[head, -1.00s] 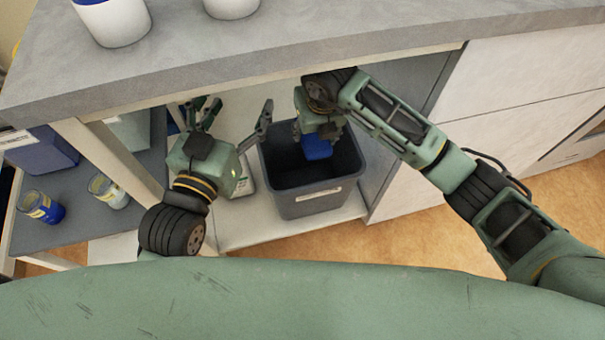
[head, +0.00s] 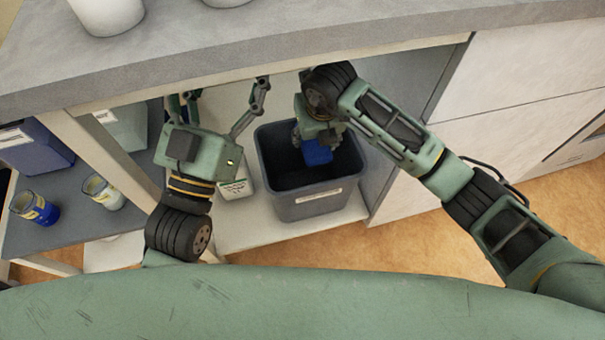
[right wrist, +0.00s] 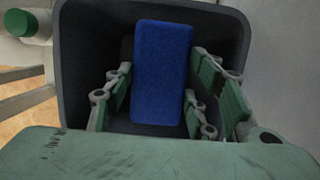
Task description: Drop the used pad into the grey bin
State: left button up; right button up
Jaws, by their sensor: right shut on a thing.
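The used pad (head: 318,153) is a blue block. My right gripper (head: 316,146) is shut on it, over the mouth of the grey bin (head: 306,206). In the right wrist view the pad (right wrist: 161,70) lies between the two fingers, with the bin's dark inside and rim (right wrist: 82,35) around it. I cannot tell how deep the pad hangs. The bin stands upright on a pale shelf under the counter. My left gripper (head: 218,92) is open and empty, left of the bin, its fingers spread toward the counter edge.
A white labelled container (head: 236,186) stands left of the bin, partly behind my left gripper. The grey counter (head: 250,40) overhangs above. On the left shelf are a blue jar (head: 36,208), a pale jar (head: 103,191) and a blue box (head: 38,147). White drawers (head: 530,90) are at the right.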

jog(key=o, duration=1.2)
jog(key=shift+r, duration=0.1)
jog(key=v, duration=0.7)
jog(key=shift+r, duration=0.2)
jog(key=shift+s+f, duration=0.1)
